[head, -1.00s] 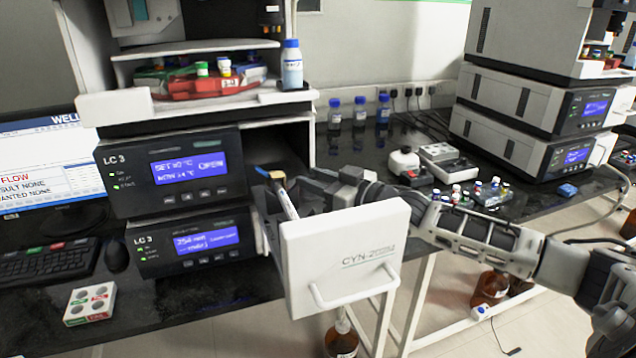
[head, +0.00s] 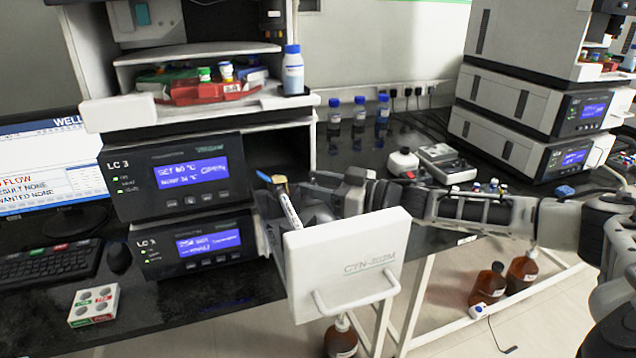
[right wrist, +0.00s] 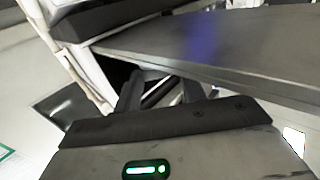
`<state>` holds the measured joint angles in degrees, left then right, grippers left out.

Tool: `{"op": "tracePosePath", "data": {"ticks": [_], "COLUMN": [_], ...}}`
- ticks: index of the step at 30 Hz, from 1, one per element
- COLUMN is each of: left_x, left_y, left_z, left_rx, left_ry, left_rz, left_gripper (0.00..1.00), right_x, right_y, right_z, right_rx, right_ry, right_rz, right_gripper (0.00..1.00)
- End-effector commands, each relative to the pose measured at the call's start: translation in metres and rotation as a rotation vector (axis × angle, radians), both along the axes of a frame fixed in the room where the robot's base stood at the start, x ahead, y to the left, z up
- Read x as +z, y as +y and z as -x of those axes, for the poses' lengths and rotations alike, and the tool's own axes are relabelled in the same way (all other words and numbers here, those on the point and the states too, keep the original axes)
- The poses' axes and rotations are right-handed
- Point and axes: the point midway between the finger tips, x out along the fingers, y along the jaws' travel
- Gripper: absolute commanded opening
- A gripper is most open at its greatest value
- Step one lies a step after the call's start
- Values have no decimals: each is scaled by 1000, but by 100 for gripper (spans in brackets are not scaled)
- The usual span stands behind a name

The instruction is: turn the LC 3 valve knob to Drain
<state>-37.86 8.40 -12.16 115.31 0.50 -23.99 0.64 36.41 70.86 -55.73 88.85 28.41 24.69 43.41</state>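The LC 3 stack has two dark modules, the upper LC 3 panel (head: 185,178) and the lower LC 3 panel (head: 195,243). A white drawer or door with a handle (head: 345,265) stands out to their right. A slim pale tube with a yellow-brown end (head: 288,208) rises behind its top edge. My right gripper (head: 305,205) is behind that front, beside the modules, its tips largely hidden. I cannot make out the valve knob. My left gripper is out of view.
A blue-capped bottle (head: 293,72) stands on the stack's shelf. A second instrument stack (head: 520,105) is at the right. Brown bottles (head: 487,284) stand on the floor.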

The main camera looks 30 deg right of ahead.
Motion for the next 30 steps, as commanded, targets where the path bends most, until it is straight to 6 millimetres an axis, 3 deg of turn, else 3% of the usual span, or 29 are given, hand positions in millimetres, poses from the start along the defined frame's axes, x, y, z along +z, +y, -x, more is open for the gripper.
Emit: {"op": "tracePosePath", "data": {"ticks": [10,14,30], "left_x": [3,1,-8], "left_y": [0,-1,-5], "left_z": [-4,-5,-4], "left_rx": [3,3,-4], "left_ry": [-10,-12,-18], "left_rz": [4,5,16], "left_gripper": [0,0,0], "right_x": [-2,-4,-3], "right_y": [-3,-10,-71], "right_z": [1,10,109], "right_rx": [-6,-8,-4], "right_ry": [2,5,5], "right_rz": [4,5,8], "right_gripper": [53,53,53]}}
